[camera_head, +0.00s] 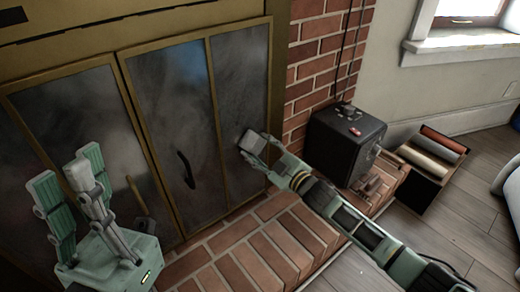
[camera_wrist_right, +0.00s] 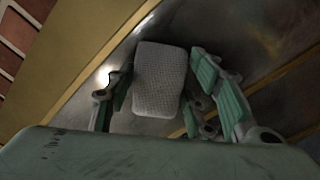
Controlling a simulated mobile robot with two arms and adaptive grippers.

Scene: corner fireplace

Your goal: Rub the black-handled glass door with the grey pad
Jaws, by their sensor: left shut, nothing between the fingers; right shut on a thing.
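The black-handled glass door (camera_head: 165,100) is a smudged, brass-framed pane in the middle of the fireplace front, with a curved black handle (camera_head: 185,168) low on it. My right gripper (camera_head: 262,143) is shut on the grey pad (camera_head: 250,141), in front of the glass panel right of the divider. The pad, pale and textured, also shows between the fingers in the right wrist view (camera_wrist_right: 160,80). The glass is close behind it; I cannot tell whether they touch. My left gripper (camera_head: 65,178) is shut and empty, raised in front of the left glass door (camera_head: 75,115).
The left door has a tan handle (camera_head: 136,190). A brick hearth (camera_head: 260,245) runs below the doors. A black box (camera_head: 345,143) stands on it at the right, beside an open case with coloured rolls (camera_head: 430,155). A brick column (camera_head: 315,55) rises right of the doors.

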